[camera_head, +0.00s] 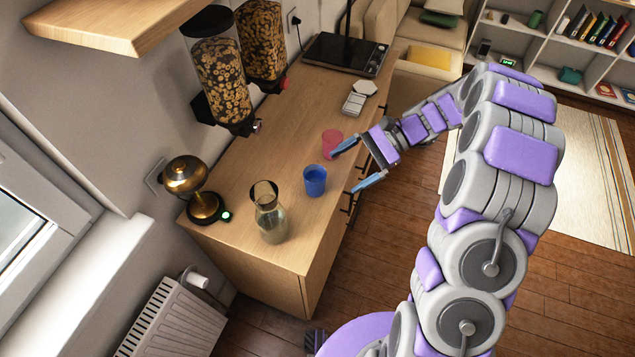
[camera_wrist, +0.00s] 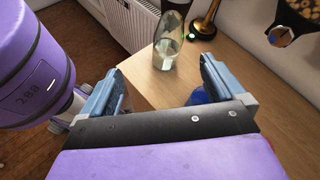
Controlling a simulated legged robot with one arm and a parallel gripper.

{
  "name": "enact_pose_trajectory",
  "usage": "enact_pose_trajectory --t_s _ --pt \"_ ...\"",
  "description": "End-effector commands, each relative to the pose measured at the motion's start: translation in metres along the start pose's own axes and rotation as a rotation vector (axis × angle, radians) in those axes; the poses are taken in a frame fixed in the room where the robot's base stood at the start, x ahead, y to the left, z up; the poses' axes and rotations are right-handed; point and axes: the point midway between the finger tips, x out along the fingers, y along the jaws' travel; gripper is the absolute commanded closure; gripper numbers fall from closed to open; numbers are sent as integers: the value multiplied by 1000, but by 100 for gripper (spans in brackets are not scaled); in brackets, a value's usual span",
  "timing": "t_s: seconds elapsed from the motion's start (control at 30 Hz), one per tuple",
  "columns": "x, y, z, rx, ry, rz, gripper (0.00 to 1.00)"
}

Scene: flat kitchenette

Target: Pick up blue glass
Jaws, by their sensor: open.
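The blue glass (camera_head: 315,181) stands upright on the wooden counter (camera_head: 275,130) near its front edge. My gripper (camera_head: 351,167) is open and empty, just right of the blue glass in the head view, with its fingers pointing toward the counter. In the wrist view, my gripper (camera_wrist: 155,90) shows its two fingers spread apart. A small part of the blue glass (camera_wrist: 199,96) shows there behind the right finger; most of it is hidden by the gripper. A pink glass (camera_head: 332,143) stands behind the blue one, close to the upper finger.
A glass carafe (camera_head: 270,220) stands left of the blue glass, and also shows in the wrist view (camera_wrist: 167,45). A brass lamp (camera_head: 205,200) stands at the wall. Cereal dispensers (camera_head: 222,75) hang over the counter. A hob (camera_head: 345,54) lies at the far end.

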Motion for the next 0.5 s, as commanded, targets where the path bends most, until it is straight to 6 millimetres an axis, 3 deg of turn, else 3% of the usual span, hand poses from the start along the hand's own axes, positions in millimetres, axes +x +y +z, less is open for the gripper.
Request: enact_pose_trajectory --t_s 0.23,0.5 --pt "2 -26 -67 132 -118 -140 4" --pt "-13 -21 -145 253 -253 -291 4"
